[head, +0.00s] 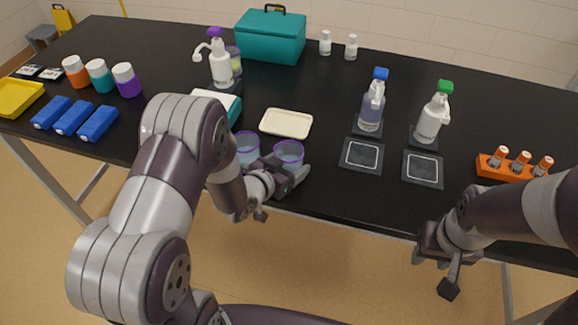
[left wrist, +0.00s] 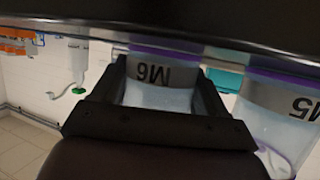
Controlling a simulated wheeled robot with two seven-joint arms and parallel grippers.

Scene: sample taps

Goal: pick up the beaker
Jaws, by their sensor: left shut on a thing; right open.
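Two clear beakers with purple rims stand side by side near the table's front edge in the head view. The right one (head: 288,153) is between the fingers of my left gripper (head: 285,174). In the left wrist view, upside down, this beaker (left wrist: 155,92) carries the label M6, and my left gripper is shut on it. Its base is close to the black table; I cannot tell whether it touches. The other beaker (head: 247,150), labelled M5 in the left wrist view (left wrist: 285,118), is beside it. My right gripper (head: 447,272) is open and empty, off the table's front edge.
A cream tray (head: 286,123) lies behind the beakers. Two dark pads (head: 361,155) (head: 422,168) lie to the right, with bottles (head: 372,105) (head: 432,118) behind them. A pump bottle (head: 220,68) and a teal box (head: 270,37) stand farther back. An orange rack (head: 510,168) is at the right.

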